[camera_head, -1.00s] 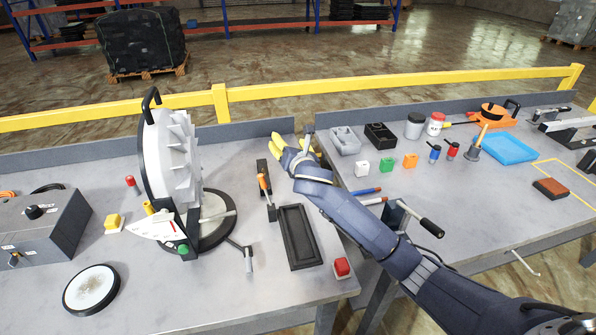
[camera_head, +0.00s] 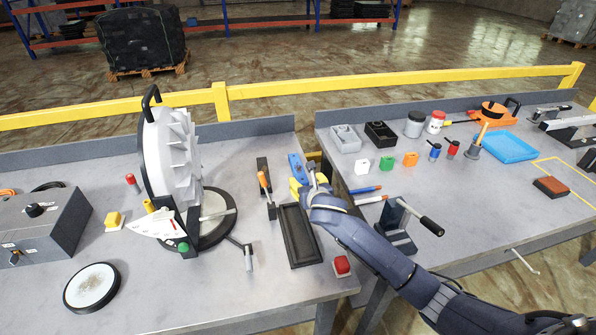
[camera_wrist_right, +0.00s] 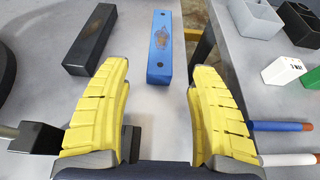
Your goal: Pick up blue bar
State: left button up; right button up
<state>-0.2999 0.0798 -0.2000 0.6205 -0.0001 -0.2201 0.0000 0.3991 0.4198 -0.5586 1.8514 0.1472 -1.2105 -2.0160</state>
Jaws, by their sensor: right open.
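The blue bar (camera_head: 297,167) lies on the left table near its right edge, just beyond my right gripper (camera_head: 309,182). In the right wrist view the blue bar (camera_wrist_right: 160,50) is a long block with a brownish patch and small dark holes. It lies ahead of the yellow fingers of my right gripper (camera_wrist_right: 162,100), roughly in line with the gap between them. My left gripper is not in view.
A black bar (camera_wrist_right: 92,40) lies left of the blue one. A black tray (camera_head: 288,243) and an orange-handled tool (camera_head: 265,185) are close by. A gap separates the two tables. White (camera_head: 362,166), green (camera_head: 387,165) and orange (camera_head: 410,160) blocks stand on the right table.

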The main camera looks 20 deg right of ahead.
aim_at(301, 174)
jog(key=shift+x, duration=4.7)
grip_shut()
